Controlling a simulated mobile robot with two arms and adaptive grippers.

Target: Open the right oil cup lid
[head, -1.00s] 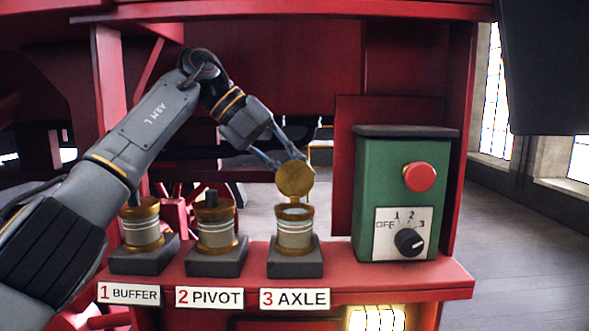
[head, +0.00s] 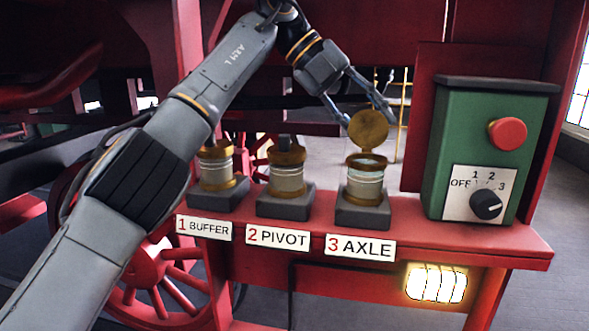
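The right oil cup (head: 365,186), labelled 3 AXLE, is a glass and brass cup on a dark block. Its round brass lid (head: 369,128) stands up on the cup's back edge, and the cup's mouth shows open. My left gripper (head: 367,117) is just above and behind the lid. Its fingers are spread, with one tip near each side of the lid; I cannot tell whether either touches it. Nothing shows held. My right gripper is not in view.
The 1 BUFFER cup (head: 215,168) and 2 PIVOT cup (head: 287,172) stand to the left with lids down. A green control box (head: 468,140) with a red button and a dial stands to the right. All are on a red shelf (head: 420,229).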

